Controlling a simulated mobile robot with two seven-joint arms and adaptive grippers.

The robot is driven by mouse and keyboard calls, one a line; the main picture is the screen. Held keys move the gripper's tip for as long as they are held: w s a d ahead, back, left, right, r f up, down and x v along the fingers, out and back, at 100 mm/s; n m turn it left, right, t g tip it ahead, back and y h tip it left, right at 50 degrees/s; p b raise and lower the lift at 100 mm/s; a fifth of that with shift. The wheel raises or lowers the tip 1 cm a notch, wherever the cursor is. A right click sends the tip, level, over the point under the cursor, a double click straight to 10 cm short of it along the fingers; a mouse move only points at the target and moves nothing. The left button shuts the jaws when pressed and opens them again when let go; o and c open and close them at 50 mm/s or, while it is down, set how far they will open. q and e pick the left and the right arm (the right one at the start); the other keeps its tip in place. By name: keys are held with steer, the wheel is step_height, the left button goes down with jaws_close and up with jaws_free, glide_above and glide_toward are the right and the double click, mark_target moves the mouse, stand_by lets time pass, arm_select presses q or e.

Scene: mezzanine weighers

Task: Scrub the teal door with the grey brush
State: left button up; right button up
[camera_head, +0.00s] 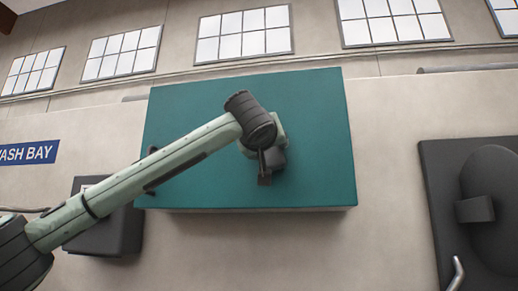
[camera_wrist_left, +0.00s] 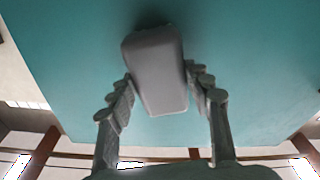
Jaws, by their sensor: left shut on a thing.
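The teal door (camera_head: 195,105) is a broad flat panel on the wall in the middle of the head view. It also fills much of the left wrist view (camera_wrist_left: 65,50). My left gripper (camera_head: 265,172) is in front of the door, right of its middle. In the left wrist view its fingers (camera_wrist_left: 159,80) are closed on the two sides of the grey brush (camera_wrist_left: 155,65), a rounded grey block. The brush's far end points at the door, with a dark patch beside it; I cannot tell whether they touch. In the head view the gripper and wrist largely hide the brush.
A dark box (camera_head: 112,235) is on the wall at lower left, behind my left arm. A blue wash bay sign (camera_head: 27,153) is further left. A dark panel (camera_head: 440,215) with a rounded part stands at right. Windows (camera_head: 243,33) line the wall above. The wall below the door looks clear.

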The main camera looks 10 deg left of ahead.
arm_select(q)
steer(key=shift+w+a, duration=0.2)
steer(key=shift+a, duration=5.9)
steer(key=s+b, duration=0.2)
steer(key=s, duration=0.4)
steer(key=shift+b, duration=0.35)
